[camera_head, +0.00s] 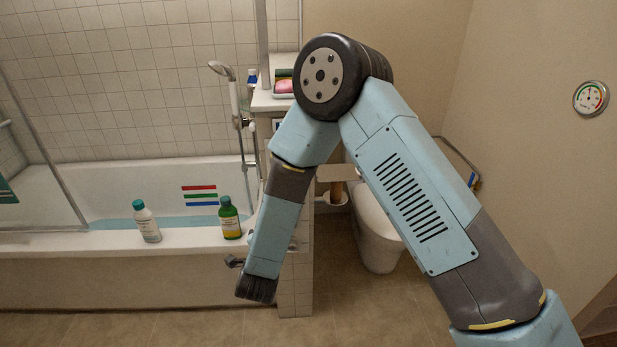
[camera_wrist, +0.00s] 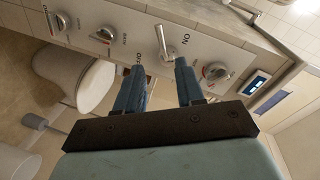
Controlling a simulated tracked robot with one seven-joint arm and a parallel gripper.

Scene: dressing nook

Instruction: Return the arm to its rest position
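My arm is bent in the head view, its elbow high and its forearm hanging down to a dark wrist joint. My gripper (camera_wrist: 158,78) shows clearly only in the wrist view. Its two blue fingers are apart, with nothing held between them. They point at a white control panel (camera_wrist: 112,18) with a metal lever (camera_wrist: 165,45) near ON and OFF labels. The lever's end shows just beyond the fingertips; I cannot tell whether they touch. In the head view I cannot make out the fingers.
A bathtub (camera_head: 60,245) is at the left, with a white bottle (camera_head: 147,222) and a green bottle (camera_head: 229,218) on its rim. A toilet (camera_head: 378,235) stands behind my arm. A round gauge (camera_head: 590,98) is on the right wall. The floor (camera_head: 150,325) in front is clear.

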